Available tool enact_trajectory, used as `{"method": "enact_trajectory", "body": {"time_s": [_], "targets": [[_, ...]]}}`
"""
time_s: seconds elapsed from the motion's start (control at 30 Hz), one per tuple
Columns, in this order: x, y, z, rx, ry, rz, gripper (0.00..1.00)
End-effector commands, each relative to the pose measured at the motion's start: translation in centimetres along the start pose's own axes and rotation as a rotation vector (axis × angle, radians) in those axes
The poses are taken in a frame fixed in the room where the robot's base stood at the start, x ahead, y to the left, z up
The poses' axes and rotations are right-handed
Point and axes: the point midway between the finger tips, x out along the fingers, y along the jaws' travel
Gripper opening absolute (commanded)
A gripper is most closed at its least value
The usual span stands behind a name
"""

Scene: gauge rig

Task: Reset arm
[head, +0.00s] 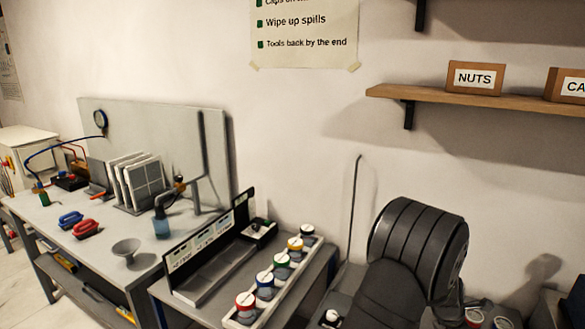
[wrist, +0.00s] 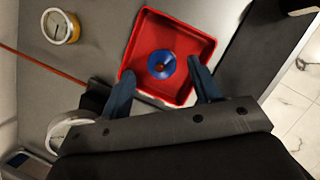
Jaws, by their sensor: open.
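My gripper (wrist: 162,88) shows in the wrist view with its two dark blue fingers spread wide and nothing held between them. A red square tray (wrist: 142,32) lies ahead of the fingertips, and the fingertips overlap its near edge in the picture. A round blue disc (wrist: 161,64) with a small dark red centre lies in the tray, between the lines of the fingers and apart from them. How high the gripper is above the tray I cannot tell. The gripper is not visible in the head view.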

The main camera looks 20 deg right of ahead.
Motion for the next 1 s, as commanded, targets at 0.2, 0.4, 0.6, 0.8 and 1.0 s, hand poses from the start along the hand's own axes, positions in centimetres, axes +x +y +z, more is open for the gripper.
{"method": "enact_trajectory", "body": {"time_s": [0.2, 0.4, 0.6, 0.8, 1.0], "targets": [[3.6, -0.1, 0.0, 0.001, 0.002, -0.001, 0.57], [1.9, 0.0, 0.7, 0.002, -0.003, 0.002, 0.57], [1.4, 0.0, 0.9, 0.0, 0.0, 0.0, 0.57], [1.4, 0.0, 0.8, 0.0, 0.0, 0.0, 0.57], [2.1, 0.0, 0.5, 0.0, 0.001, 0.0, 0.57]]}}
